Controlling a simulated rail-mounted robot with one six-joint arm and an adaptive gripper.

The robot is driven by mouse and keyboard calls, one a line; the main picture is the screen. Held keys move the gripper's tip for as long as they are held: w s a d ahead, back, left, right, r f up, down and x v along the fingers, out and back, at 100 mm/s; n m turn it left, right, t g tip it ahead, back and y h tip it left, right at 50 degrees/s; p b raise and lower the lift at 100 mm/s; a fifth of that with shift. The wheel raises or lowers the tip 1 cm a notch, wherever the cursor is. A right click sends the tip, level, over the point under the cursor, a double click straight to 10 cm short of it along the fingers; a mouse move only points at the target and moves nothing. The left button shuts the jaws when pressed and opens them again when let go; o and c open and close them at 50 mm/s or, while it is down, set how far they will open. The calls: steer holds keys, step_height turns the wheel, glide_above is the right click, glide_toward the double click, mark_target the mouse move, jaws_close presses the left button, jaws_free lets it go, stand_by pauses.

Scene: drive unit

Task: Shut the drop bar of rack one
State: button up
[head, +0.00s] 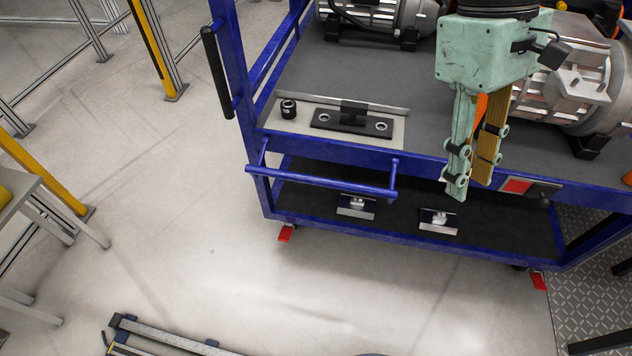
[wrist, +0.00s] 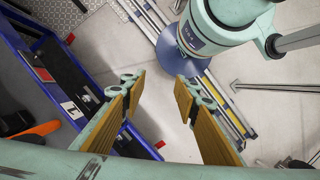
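The rack (head: 330,155) is a blue-framed cart with a grey upper deck and a dark lower shelf. A blue bar (head: 322,183) stands out from the left part of its front, just below the upper deck. I take it for the drop bar; how it latches cannot be told. My gripper (head: 470,187) points down by the rack's front edge, right of the bar and apart from it. In the wrist view my gripper (wrist: 158,88) has its fingers wide apart with nothing between them. The rack's blue edge (wrist: 75,75) runs along the left there.
Motors (head: 385,12) and a grey plate with a black block (head: 350,116) sit on the upper deck. Two small metal-topped blocks (head: 438,221) lie on the lower shelf. A black handle (head: 216,72) is on the left post. Open floor (head: 220,250) lies in front and left.

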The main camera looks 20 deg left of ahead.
steer(key=w+a+f+n+h+b, duration=0.2)
steer(key=w+a+f+n+h, duration=0.45)
steer(key=f+n, duration=0.4)
steer(key=n+t+h+b, duration=0.4)
steer(key=n+t, duration=1.2)
steer(key=n, duration=1)
glide_toward(320, 181)
steer(key=s+a, duration=0.1)
steer(key=s+a+f, duration=0.1)
steer(key=shift+a+m+y, duration=0.25)
steer(key=shift+a, duration=0.1)
steer(key=shift+d, duration=0.1)
steer(key=shift+b+x, duration=1.05)
steer(key=shift+x, duration=5.75)
steer(key=shift+w, duration=0.1)
jaws_close()
